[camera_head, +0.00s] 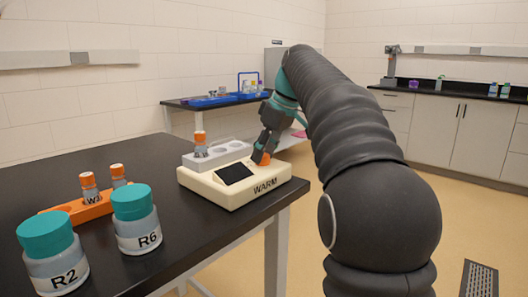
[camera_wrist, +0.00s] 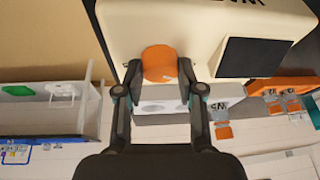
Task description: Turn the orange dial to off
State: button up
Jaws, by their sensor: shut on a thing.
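The orange dial (camera_head: 265,160) is on the top of a cream device (camera_head: 228,203) marked WARM, at its right side beside a dark screen (camera_head: 236,173). In the wrist view the dial (camera_wrist: 160,62) sits between the two fingers of my gripper (camera_wrist: 160,72), one finger on each side. My gripper (camera_head: 262,153) reaches down to the dial and is shut on it. The fingers partly hide the dial in the head view. I cannot read any dial mark or setting, and the screen shows no readable text.
A grey block with round wells (camera_head: 218,154) and one orange-capped vial (camera_head: 200,141) stands on the device. Jars R2 (camera_head: 56,268) and R6 (camera_head: 138,228) and an orange rack (camera_head: 82,208) stand on the black table. A bench with a blue tray (camera_head: 212,100) is behind.

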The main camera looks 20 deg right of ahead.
jog(key=shift+n, duration=0.6)
jog(key=o, duration=1.1)
jog(key=shift+d, duration=0.1)
jog(key=shift+o, duration=0.2)
jog(key=v, duration=0.7)
jog(key=shift+d+r, duration=0.2)
